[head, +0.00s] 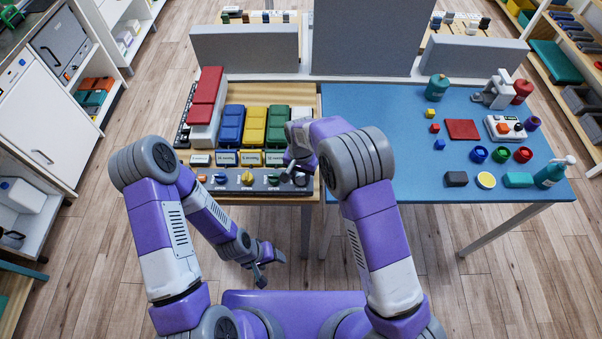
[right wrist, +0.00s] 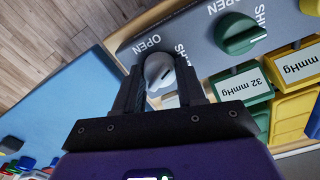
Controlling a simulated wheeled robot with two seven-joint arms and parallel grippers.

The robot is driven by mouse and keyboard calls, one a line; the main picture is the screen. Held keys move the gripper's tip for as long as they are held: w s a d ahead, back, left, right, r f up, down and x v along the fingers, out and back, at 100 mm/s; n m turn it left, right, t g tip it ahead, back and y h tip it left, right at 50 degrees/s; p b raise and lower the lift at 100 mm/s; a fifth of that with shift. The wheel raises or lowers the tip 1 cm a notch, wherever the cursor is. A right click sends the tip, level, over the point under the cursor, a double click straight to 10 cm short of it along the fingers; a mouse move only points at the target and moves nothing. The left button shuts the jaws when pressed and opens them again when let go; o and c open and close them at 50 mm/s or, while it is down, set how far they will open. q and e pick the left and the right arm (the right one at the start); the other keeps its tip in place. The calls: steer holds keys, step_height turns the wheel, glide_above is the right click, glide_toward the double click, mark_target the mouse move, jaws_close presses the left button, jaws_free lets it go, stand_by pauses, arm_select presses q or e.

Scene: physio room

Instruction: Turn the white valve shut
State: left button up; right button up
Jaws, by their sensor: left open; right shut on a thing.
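The white valve (right wrist: 158,70) is a round knob on a grey panel (right wrist: 205,40) with the words OPEN and SHUT printed beside it. My right gripper (right wrist: 160,85) is shut on the white valve, one finger on each side. In the head view my right gripper (head: 291,176) covers most of the valve at the right end of the panel. I cannot tell which word the knob points to. A green valve (right wrist: 238,33) sits beside it. My left gripper (head: 262,275) is open and empty, low in front of the table.
Blue (head: 220,179) and yellow (head: 246,178) valves share the panel. Behind it stand labelled cards and blue, yellow and green bins (head: 278,126). A blue table (head: 400,130) with small objects, a pump bottle (head: 553,173) and a red mat adjoins on the right.

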mark_target(301, 175)
steer(key=m+p, duration=0.1)
steer(key=m, duration=0.4)
steer(key=shift+m, duration=0.3)
stand_by(0.4)
steer(key=o, duration=1.1)
steer(key=shift+c, duration=0.2)
step_height(301, 175, up, 8)
steer(key=shift+f+p, duration=0.2)
steer(key=shift+p, duration=0.35)
